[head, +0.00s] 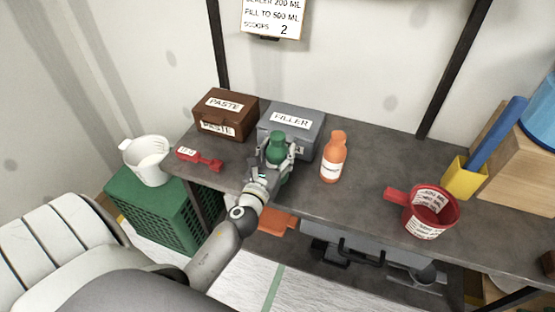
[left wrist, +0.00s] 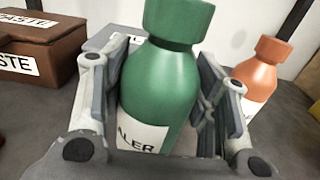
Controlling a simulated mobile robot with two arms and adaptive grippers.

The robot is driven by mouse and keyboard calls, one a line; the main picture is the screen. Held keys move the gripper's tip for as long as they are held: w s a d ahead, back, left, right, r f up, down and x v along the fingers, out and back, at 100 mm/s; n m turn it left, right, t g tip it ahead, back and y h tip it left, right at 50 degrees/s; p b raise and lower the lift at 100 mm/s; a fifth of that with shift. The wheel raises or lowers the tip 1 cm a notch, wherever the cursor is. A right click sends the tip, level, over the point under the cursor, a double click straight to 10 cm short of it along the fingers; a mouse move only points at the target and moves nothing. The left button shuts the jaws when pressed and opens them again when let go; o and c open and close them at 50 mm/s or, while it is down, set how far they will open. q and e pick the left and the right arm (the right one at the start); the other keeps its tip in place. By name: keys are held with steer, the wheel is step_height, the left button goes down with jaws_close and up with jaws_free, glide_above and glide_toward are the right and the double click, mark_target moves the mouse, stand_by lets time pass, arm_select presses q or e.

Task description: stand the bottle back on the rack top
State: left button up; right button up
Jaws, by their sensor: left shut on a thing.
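A green bottle (left wrist: 158,85) with a label ending in "ALER" stands nearly upright between the fingers of my left gripper (left wrist: 160,110), which is shut on it. In the head view the green bottle (head: 276,150) shows in front of the grey filler box, at the rack top (head: 360,200). My left gripper (head: 274,158) partly covers it there. I cannot tell whether its base touches the rack top. My right gripper is not in view.
A brown paste box (head: 232,128), a grey filler box (head: 308,122) and an orange bottle (head: 334,158) stand close by. A red scoop (head: 200,158) lies to the left. A red measuring cup (head: 430,212) stands to the right, with bare rack top before it.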

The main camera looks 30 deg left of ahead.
arm_select(q)
steer(key=shift+f, duration=0.75)
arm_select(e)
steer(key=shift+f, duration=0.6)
arm_select(q)
steer(key=shift+f+b, duration=0.15)
steer(key=shift+b, duration=0.2)
steer(key=o, duration=1.3)
steer(key=shift+o, duration=0.2)
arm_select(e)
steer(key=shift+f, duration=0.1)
arm_select(q)
steer(key=shift+r+p, duration=0.25)
steer(key=shift+p, duration=0.05)
steer(key=b+v, duration=0.4)
steer(key=v, duration=0.8)
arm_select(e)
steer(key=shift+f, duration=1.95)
